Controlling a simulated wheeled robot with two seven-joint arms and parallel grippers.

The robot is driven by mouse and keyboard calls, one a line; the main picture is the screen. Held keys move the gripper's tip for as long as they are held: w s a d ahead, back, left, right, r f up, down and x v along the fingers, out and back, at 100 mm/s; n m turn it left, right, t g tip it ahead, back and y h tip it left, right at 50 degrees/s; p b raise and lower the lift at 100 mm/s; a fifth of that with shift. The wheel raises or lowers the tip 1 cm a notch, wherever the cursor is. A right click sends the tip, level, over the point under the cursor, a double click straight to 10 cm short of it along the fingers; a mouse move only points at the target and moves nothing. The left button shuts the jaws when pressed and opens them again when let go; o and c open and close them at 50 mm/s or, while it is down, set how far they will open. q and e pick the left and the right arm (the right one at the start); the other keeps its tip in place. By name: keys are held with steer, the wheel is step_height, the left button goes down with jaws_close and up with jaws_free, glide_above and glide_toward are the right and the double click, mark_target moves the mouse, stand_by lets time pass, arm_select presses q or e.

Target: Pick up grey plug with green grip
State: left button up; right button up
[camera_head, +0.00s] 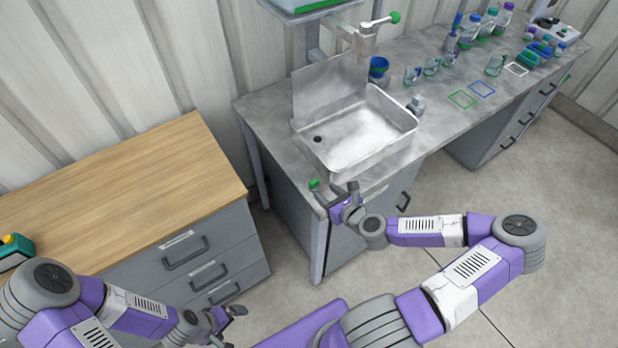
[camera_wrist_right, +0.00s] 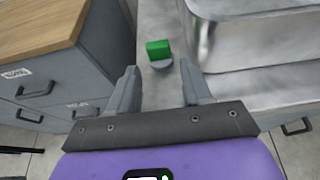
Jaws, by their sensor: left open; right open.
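The grey plug with its green grip stands on the counter's left front corner, left of the sink. In the right wrist view its green grip (camera_wrist_right: 158,49) stands on a round grey base (camera_wrist_right: 161,63). In the head view the green grip (camera_head: 314,184) shows just left of my right gripper (camera_head: 336,190), which partly hides the base. My right gripper (camera_wrist_right: 159,74) is open and empty, with the plug beyond and between its fingertips. My left gripper (camera_head: 232,316) is open and empty, low in front of the drawer cabinet.
The metal sink basin (camera_head: 352,140) is right of the plug. A wood-topped drawer cabinet (camera_head: 120,185) stands left across a gap. The grey counter (camera_head: 440,130) carries a small grey fitting (camera_head: 416,104), a blue cup (camera_head: 378,68) and several bottles and beakers farther right.

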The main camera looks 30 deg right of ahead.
mark_target(316, 184)
steer(key=shift+a+f, duration=0.1)
steer(key=shift+w+f, duration=0.1)
steer(key=shift+w, duration=0.2)
steer(key=shift+r+b+x, duration=0.15)
steer(key=shift+b+x, duration=0.15)
steer(key=shift+x, duration=1.05)
steer(key=shift+r+b+x, duration=0.2)
steer(key=shift+b+x, duration=0.05)
steer(key=shift+x, duration=1.1)
steer(key=c, duration=0.8)
arm_select(q)
steer(key=r+p, duration=0.2)
steer(key=p, duration=0.1)
steer(key=shift+s, duration=0.3)
arm_select(e)
step_height(316, 184, up, 10)
